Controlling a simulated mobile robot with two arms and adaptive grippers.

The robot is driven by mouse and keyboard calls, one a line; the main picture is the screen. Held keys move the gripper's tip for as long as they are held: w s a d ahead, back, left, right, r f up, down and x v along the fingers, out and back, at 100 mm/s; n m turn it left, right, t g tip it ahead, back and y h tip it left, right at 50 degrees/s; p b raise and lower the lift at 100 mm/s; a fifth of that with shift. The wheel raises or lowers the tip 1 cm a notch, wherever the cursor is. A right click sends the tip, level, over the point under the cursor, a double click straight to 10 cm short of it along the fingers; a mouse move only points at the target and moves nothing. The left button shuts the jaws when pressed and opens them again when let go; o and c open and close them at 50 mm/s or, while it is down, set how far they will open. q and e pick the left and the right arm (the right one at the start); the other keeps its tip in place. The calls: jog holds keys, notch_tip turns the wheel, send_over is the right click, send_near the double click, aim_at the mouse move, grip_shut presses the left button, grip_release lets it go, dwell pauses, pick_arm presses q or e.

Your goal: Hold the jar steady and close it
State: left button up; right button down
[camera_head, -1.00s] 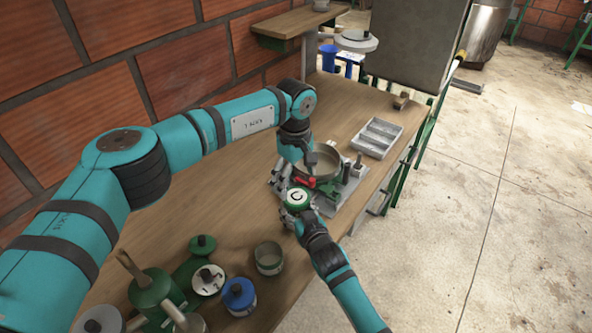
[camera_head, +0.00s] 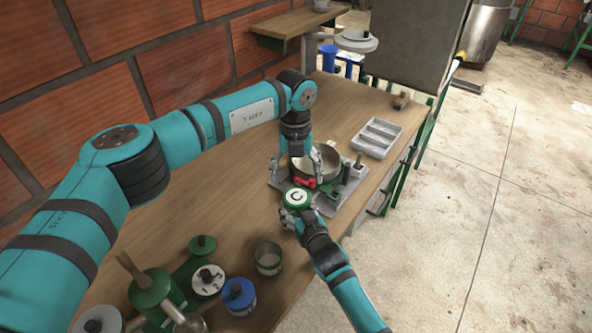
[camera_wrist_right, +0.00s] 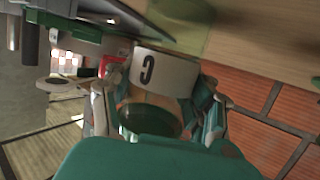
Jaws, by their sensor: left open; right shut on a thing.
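A round green piece with a white face marked C (camera_head: 296,197) is held by my right gripper (camera_head: 294,207) at the front edge of the grey metal stand. In the right wrist view the white C-marked surface (camera_wrist_right: 165,72) and a dark green rim (camera_wrist_right: 150,118) show between the fingers. I cannot tell whether it is a jar, a lid or both. My left gripper (camera_head: 297,176) is open just behind it, pointing down over the stand, with a finger in front of the round metal pan (camera_head: 327,160).
A red part (camera_head: 304,181) sits at the stand, close to both grippers. Several containers, including a blue-lidded one (camera_head: 239,290), crowd the bench's near left. A grey compartment tray (camera_head: 379,138) lies behind right. The bench (camera_head: 215,205) is clear at left-centre.

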aim_at(296, 196)
pick_arm(q)
jog(key=n, duration=0.5)
jog(key=shift+r+n, duration=0.15)
jog(key=shift+n, duration=0.25)
jog(key=shift+f, duration=4)
